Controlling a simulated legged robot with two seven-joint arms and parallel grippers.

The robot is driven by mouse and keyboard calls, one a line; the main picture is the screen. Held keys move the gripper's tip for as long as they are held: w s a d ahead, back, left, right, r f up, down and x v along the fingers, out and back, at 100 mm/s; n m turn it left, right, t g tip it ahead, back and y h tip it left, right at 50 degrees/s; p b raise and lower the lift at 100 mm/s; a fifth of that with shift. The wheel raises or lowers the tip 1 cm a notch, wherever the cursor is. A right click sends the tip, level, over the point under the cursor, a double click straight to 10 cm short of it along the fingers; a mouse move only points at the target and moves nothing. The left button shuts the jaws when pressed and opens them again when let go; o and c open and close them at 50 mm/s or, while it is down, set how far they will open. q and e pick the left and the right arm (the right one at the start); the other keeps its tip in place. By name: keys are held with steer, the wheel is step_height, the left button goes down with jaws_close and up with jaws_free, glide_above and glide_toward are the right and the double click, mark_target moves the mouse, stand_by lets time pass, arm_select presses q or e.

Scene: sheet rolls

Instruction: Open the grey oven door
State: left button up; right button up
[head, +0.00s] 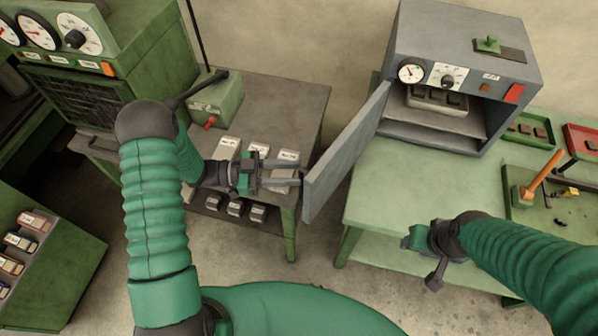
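The grey oven (462,42) stands on the pale green table at the upper right. Its grey door (343,160) is swung wide out to the left, and the cavity shows a rack with a tray of dark pieces. My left gripper (297,173) is left of the door, its two fingers pointing right towards the door's outer edge. The fingers look apart with a gap between them; whether the tips touch the door I cannot tell. My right gripper (412,240) is low in front of the green table, away from the oven, and its fingers are mostly hidden.
The pale green table (385,190) has bare room below the oven. A green tray (515,200) with an orange-handled tool and a red tray (578,138) lie at right. A dark table (290,100) with metal blocks stands left, beside a green machine (150,60).

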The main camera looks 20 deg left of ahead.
arm_select(q)
steer(key=b+v, duration=0.2)
steer(key=v, duration=1.2)
steer(key=shift+a+f, duration=0.1)
